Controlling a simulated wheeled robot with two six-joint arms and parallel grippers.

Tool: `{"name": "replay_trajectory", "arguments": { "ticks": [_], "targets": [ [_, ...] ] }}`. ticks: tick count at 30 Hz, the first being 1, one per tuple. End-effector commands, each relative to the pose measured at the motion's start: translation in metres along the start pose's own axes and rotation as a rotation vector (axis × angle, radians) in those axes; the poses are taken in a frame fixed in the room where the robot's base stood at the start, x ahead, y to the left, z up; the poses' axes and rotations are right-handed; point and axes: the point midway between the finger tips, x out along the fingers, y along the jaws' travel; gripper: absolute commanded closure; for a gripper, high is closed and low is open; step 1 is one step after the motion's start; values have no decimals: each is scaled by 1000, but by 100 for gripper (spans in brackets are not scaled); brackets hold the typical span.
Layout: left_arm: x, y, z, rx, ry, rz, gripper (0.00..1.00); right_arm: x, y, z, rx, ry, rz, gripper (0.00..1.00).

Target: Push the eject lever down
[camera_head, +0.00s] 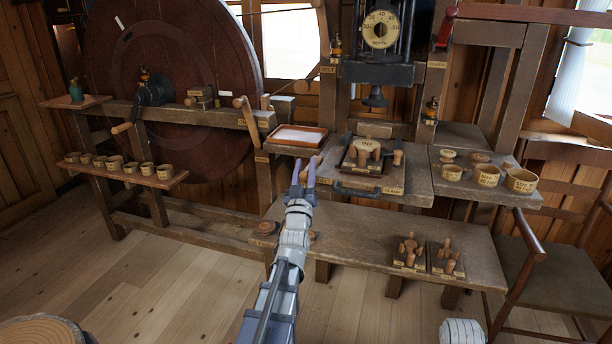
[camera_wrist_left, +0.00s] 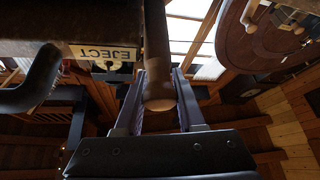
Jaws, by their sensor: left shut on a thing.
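In the left wrist view, the eject lever (camera_wrist_left: 157,55) is a brown wooden handle with a rounded end. It lies between the two fingers of my left gripper (camera_wrist_left: 160,95), which is shut on it. A label reading EJECT (camera_wrist_left: 104,53) appears upside down on the bench edge beside the lever. In the head view, my left gripper (camera_head: 303,172) is at the front left of the press bench, just below the tray. The lever is hard to make out there behind the fingers.
A black bar handle (camera_head: 357,190) projects from the bench front, right of my left gripper. A shallow tray (camera_head: 297,136) sits behind it. A low bench (camera_head: 350,228) holds small boards with pegs (camera_head: 410,254). Wooden cups (camera_head: 488,175) stand at the right.

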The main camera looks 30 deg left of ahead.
Motion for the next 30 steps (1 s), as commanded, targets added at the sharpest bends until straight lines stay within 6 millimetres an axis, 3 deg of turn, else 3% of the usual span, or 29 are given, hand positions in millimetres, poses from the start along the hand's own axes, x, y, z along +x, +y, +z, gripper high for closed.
{"name": "replay_trajectory", "arguments": {
  "ticks": [7,24,25,30],
  "targets": [
    [-6,-3,9,2,-4,-1,100,10,-1,-1,0,0,0,50],
    [-7,-4,10,3,-7,-1,100,12,-1,-1,0,0,0,50],
    [-7,-4,10,3,-7,-1,59,12,-1,-1,0,0,0,50],
    [-7,-3,10,2,-4,-1,40,12,-1,-1,0,0,0,50]
  ]
}}
